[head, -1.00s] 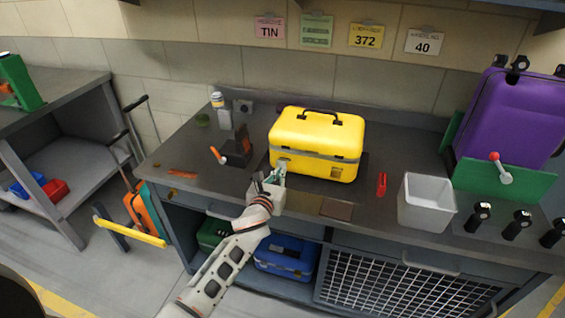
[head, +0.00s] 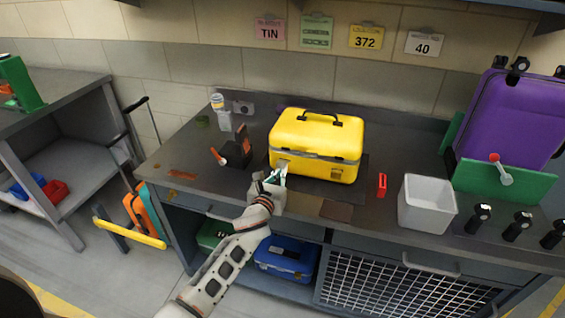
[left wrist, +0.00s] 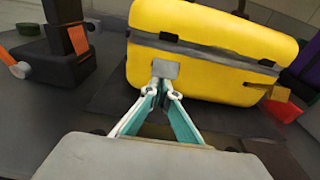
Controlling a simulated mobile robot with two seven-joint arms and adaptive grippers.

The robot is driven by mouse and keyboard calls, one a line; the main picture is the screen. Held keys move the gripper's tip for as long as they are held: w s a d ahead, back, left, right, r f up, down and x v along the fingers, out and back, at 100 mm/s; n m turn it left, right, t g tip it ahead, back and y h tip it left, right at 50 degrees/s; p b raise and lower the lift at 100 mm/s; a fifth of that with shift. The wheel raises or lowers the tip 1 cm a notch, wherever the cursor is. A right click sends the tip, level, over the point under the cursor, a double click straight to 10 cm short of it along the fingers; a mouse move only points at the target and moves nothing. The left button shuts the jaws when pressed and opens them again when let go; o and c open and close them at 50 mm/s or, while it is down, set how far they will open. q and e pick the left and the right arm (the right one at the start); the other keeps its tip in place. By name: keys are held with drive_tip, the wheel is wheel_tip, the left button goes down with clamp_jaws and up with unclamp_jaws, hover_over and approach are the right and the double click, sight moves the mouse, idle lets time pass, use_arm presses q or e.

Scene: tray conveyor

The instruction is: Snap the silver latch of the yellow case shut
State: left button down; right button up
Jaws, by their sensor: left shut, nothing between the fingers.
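The yellow case (head: 316,140) stands on the dark bench with its lid down and its black handle on top. In the left wrist view the case (left wrist: 200,75) fills the upper middle. Its silver latch (left wrist: 165,69) is on the front face at the seam, left of centre; it shows small in the head view (head: 282,165). I cannot tell whether the latch is fastened. My left gripper (head: 280,173) is shut and empty, its fingertips (left wrist: 162,90) just below the latch, touching or very near it. My right gripper is not in view.
A black clamp with an orange handle (head: 236,150) stands left of the case. A red object (head: 382,185) and a white bin (head: 427,203) are to the right, with a purple suitcase (head: 507,120) beyond. A strip of bench in front of the case is free.

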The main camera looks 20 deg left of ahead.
use_arm(q)
drive_tip(key=shift+s, duration=0.6)
drive_tip(key=shift+s+p, duration=0.25)
drive_tip(key=shift+p, duration=0.1)
drive_tip(key=shift+r, duration=0.25)
